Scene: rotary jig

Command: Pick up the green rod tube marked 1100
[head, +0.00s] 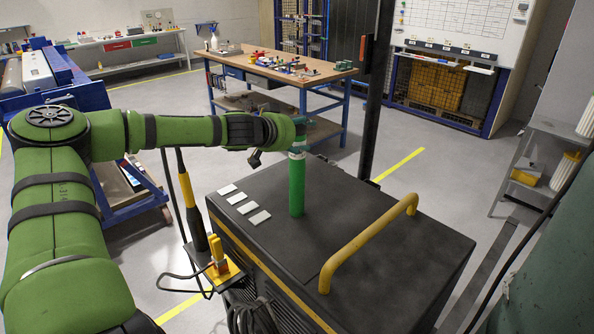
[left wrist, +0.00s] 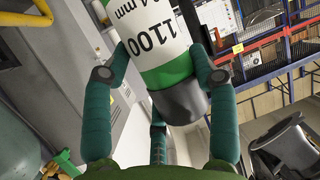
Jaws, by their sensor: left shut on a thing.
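The green rod tube (head: 297,187) stands upright at the black top of the machine in the head view, near the white tags. In the left wrist view the tube (left wrist: 158,38) shows a white label marked 1100, a green band and a dark grey end cap (left wrist: 185,100). My left gripper (head: 299,137) is at the tube's upper end. In the left wrist view the teal fingers of the left gripper (left wrist: 160,70) are closed around the tube. Whether the tube's lower end touches the machine top is hard to tell. My right gripper is not in view.
The black machine (head: 390,255) has a yellow handle (head: 368,240) on its right. Several white tags (head: 244,204) lie left of the tube. A yellow-black torch (head: 191,205) stands at its left edge. A wooden workbench (head: 280,68) stands behind, with open floor between.

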